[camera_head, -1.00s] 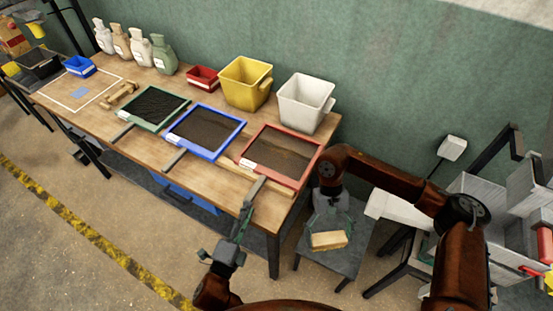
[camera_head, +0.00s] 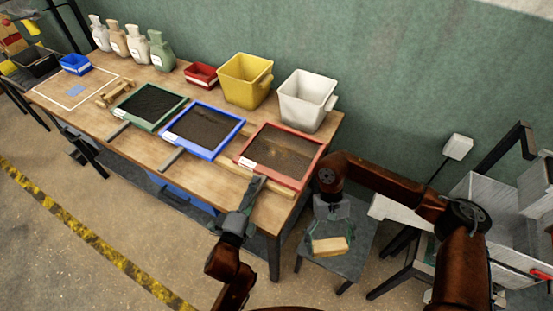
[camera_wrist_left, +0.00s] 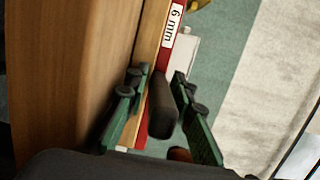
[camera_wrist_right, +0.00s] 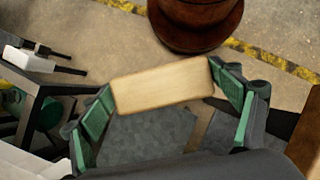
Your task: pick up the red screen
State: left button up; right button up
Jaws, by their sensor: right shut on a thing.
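The red screen (camera_head: 298,136), a framed mesh tray, lies at the right end of the wooden table, its handle toward the front edge. In the left wrist view, the screen's red edge (camera_wrist_left: 142,141) shows a "6 mm" label. Its dark handle (camera_wrist_left: 162,108) lies between the fingers of my left gripper (camera_wrist_left: 158,88), which is open around it. In the head view, my left gripper (camera_head: 253,190) is at that handle, by the table's front edge. My right gripper (camera_head: 329,236) is shut on a pale wooden block (camera_wrist_right: 163,86) above a grey stool.
A blue screen (camera_head: 239,125) and a green screen (camera_head: 181,102) lie left of the red one. A white bin (camera_head: 303,101) and a yellow bin (camera_head: 240,83) stand behind. The grey stool (camera_head: 350,268) is right of the table (camera_head: 204,172).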

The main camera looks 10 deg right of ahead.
pick_arm(q)
jog(key=shift+c, duration=0.2)
grip_shut()
jog(key=shift+r, duration=0.1)
